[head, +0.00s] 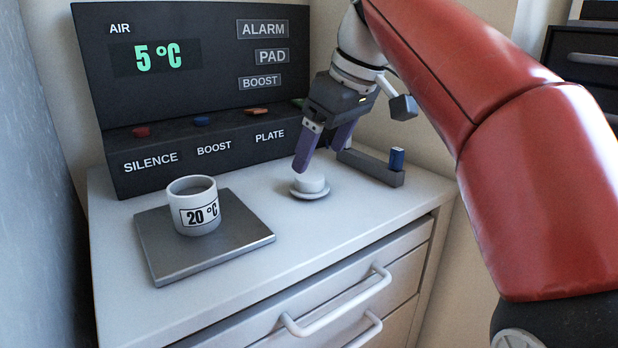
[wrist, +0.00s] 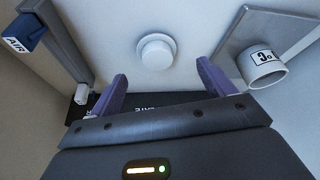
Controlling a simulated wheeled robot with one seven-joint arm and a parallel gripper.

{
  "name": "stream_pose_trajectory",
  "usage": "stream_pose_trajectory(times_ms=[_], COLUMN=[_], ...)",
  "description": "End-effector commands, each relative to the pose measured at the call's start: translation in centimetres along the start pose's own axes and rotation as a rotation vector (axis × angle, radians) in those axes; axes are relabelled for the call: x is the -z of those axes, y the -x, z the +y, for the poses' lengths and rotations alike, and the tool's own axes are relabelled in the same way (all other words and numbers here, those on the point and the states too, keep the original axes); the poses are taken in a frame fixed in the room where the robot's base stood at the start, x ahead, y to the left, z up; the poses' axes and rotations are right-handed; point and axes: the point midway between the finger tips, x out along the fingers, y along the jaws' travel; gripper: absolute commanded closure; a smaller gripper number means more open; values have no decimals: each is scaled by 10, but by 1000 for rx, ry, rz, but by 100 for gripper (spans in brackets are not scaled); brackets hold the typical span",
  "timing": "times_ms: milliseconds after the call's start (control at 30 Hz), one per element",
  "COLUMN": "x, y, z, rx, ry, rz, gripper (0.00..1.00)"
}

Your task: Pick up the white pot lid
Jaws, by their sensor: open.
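The white pot lid (head: 309,187) lies on the white cabinet top, right of the pot. It is a flat disc with a thick round knob. In the wrist view the lid (wrist: 156,52) is beyond the fingertips, roughly centred between them. My gripper (head: 322,160) hangs above and just behind the lid in the head view, its purple fingers pointing down. In the wrist view my gripper (wrist: 161,72) is open with nothing between its fingers. The white pot (head: 194,207), labelled 20 °C, stands upright and open on the grey plate (head: 163,257).
A dark panel (head: 190,100) reading AIR 5 °C stands along the back, with several coloured buttons on its ledge. A dark grey holder (head: 372,168) with a blue piece (head: 397,158) sits at the right back. Drawers with white handles (head: 340,302) are below. The cabinet top (head: 330,225) before the lid is clear.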

Motion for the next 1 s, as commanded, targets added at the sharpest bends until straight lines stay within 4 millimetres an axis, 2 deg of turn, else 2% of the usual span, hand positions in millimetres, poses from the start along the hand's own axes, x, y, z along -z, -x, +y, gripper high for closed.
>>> stream_pose_trajectory(times_ms=[433,533,767,1000], x=[2,2,2,2], y=[-61,-66,-67,-66], z=[6,6,7,7], rx=[1,0,-1,-1], ry=[1,0,0,0], rz=[-2,-1,0,0], gripper=[18,18,18,50])
